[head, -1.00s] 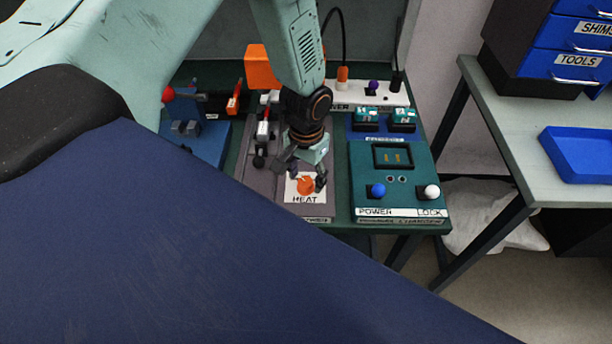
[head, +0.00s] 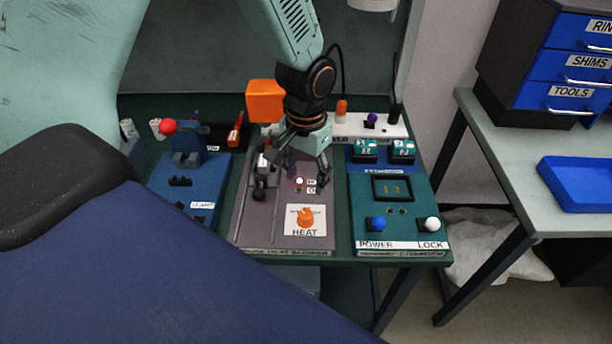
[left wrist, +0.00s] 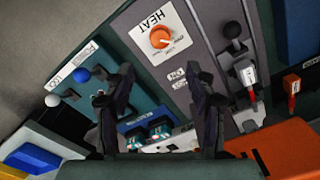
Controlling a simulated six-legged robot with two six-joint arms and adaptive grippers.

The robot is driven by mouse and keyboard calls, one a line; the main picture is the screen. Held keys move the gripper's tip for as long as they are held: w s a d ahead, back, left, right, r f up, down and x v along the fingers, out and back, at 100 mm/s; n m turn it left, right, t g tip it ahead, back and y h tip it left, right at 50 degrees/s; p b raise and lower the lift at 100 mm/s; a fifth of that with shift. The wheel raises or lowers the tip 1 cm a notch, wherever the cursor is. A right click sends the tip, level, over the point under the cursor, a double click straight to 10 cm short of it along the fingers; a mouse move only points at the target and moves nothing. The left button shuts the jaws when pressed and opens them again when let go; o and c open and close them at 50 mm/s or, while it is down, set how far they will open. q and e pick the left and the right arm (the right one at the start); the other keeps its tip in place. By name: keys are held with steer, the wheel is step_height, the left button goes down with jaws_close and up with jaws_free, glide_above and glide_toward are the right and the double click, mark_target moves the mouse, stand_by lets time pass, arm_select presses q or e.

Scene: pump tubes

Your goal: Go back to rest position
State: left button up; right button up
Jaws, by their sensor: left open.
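My left gripper (head: 300,170) hangs over the grey heat blower panel in the head view, above and behind the orange heat knob (head: 305,216). Its two fingers are spread with nothing between them. In the left wrist view the fingers of the left gripper (left wrist: 163,100) stand apart, and the heat knob (left wrist: 160,37) is beyond them, clear of both. My right gripper shows in neither view.
A green power and lock box (head: 395,220) stands right of the panel. A blue fixture with a red ball lever (head: 169,126) stands left. An orange block (head: 266,101) is behind. A side bench (head: 500,150) holds a blue tray (head: 580,180) and drawers.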

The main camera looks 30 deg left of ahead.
arm_select(q)
steer(key=shift+h, duration=0.3)
steer(key=s+d+f, duration=0.1)
steer(key=s+f, duration=0.1)
steer(key=s+d+f, duration=0.1)
steer(key=s+f, duration=0.1)
steer(key=f, duration=0.1)
steer(key=s+d+f, duration=0.1)
steer(key=s+f, duration=0.1)
steer(key=f, duration=0.1)
steer(key=shift+s, duration=0.15)
steer(key=s+d+f, duration=0.1)
steer(key=s+f, duration=0.3)
steer(key=s, duration=0.6)
steer(key=s+f, duration=0.5)
steer(key=s, duration=0.5)
step_height(320, 180, down, 13)
steer(key=b, duration=1.3)
steer(key=shift+w+n, duration=0.3)
steer(key=shift+w, duration=0.15)
steer(key=shift+s+d, duration=0.1)
